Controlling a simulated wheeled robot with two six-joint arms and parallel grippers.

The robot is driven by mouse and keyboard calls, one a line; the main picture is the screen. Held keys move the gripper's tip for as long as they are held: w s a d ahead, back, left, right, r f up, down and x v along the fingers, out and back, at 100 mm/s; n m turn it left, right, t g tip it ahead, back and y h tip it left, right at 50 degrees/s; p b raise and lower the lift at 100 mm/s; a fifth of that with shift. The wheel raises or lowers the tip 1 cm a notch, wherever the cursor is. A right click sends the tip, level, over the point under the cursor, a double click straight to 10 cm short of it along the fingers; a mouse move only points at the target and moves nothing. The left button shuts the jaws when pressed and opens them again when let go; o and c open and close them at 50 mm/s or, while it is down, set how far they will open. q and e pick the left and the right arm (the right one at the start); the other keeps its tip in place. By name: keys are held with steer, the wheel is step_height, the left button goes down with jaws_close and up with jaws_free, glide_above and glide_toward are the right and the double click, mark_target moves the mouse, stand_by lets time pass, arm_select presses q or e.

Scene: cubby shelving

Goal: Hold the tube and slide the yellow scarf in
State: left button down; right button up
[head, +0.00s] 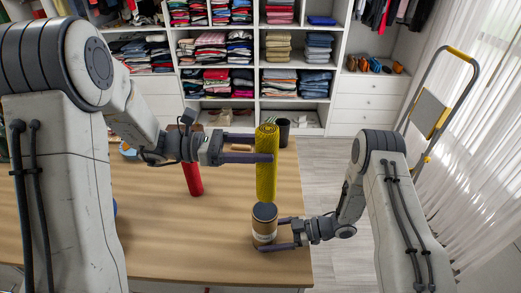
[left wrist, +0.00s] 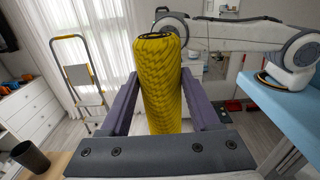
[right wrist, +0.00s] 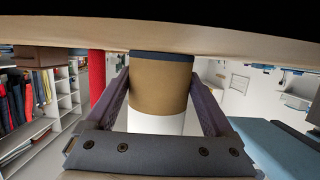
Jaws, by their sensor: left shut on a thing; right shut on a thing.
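The rolled yellow scarf (head: 266,178) stands upright above the tube. My left gripper (head: 268,147) is shut on its upper part; in the left wrist view the scarf (left wrist: 162,85) is between both fingers. The tube (head: 265,228) is tan with a white band and a dark rim, and stands upright near the table's front right corner. My right gripper (head: 272,234) is shut around it from the right; the tube (right wrist: 160,85) fills the jaws in the right wrist view. The scarf's lower end meets the tube's top opening in the head view; I cannot tell whether any of it is inside.
A red roll (head: 193,178) stands on the wooden table (head: 160,235) behind and left of the tube. A dark cup (head: 284,132) stands near the far right corner. Shelves of folded clothes (head: 228,83) line the back wall. A stepladder (head: 434,115) is at the right.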

mark_target(259, 195)
arm_select(q)
steer(key=shift+f, duration=7.55)
steer(key=shift+c, duration=0.2)
jaws_free()
steer(key=shift+a, duration=0.1)
steer(key=a, duration=1.2)
steer(key=shift+d, duration=0.1)
